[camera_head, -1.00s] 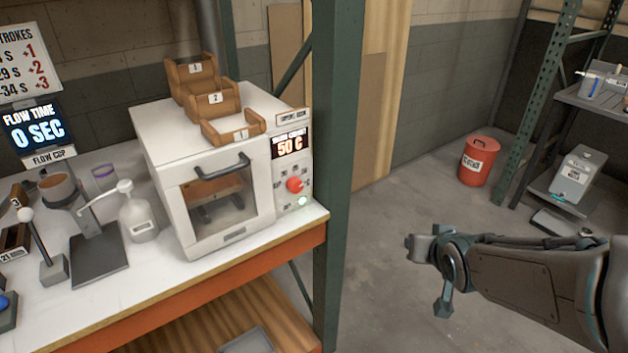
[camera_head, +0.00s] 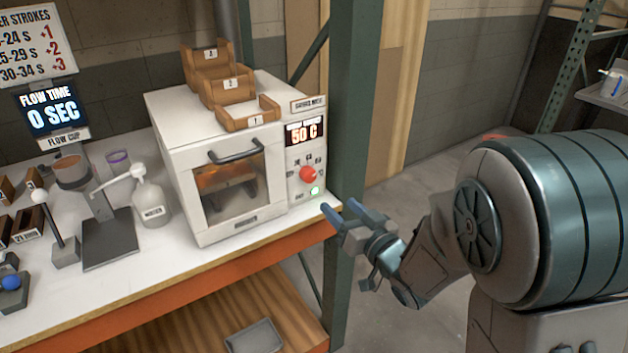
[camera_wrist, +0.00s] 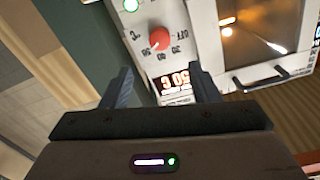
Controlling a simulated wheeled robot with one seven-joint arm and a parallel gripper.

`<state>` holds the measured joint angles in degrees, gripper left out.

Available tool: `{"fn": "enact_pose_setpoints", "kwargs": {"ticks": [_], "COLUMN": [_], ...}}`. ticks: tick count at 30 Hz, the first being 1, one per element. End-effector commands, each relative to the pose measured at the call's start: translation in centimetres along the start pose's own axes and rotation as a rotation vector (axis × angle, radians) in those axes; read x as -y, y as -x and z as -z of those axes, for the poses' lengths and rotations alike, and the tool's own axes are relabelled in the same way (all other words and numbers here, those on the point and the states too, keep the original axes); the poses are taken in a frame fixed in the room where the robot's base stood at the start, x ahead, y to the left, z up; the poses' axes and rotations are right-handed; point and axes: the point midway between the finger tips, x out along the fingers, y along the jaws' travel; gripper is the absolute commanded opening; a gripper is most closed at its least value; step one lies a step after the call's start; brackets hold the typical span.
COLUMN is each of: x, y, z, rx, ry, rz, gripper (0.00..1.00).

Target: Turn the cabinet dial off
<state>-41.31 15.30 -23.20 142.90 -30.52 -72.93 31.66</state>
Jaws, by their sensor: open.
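The white cabinet (camera_head: 185,131) stands on the bench with its door closed. Its red dial (camera_head: 307,174) is on the right front panel, under a display reading 50 C and above a lit green light (camera_head: 314,190). In the wrist view the dial (camera_wrist: 159,38) lies ahead of the fingers, with scale marks around it, and the green light (camera_wrist: 131,5) glows near the top. My gripper (camera_head: 341,211) is open and empty, in front of and below right of the dial, apart from it. Its two fingers (camera_wrist: 162,88) show apart in the wrist view.
A green rack post (camera_head: 352,120) rises close to the right of the cabinet and near my gripper. Wooden trays (camera_head: 228,92) sit on the cabinet top. A white pump bottle (camera_head: 150,200) stands to its left. Open floor lies right of the post.

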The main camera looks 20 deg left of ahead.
Motion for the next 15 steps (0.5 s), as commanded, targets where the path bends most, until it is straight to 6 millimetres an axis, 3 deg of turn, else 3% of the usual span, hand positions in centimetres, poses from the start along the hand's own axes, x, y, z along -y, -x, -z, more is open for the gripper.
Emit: {"fn": "enact_pose_setpoints", "kwargs": {"ticks": [15], "x": [0.1], "y": [-9.8], "z": [0.1], "rx": [0.002], "ry": [0.002], "rz": [0.001], "gripper": [0.56]}}
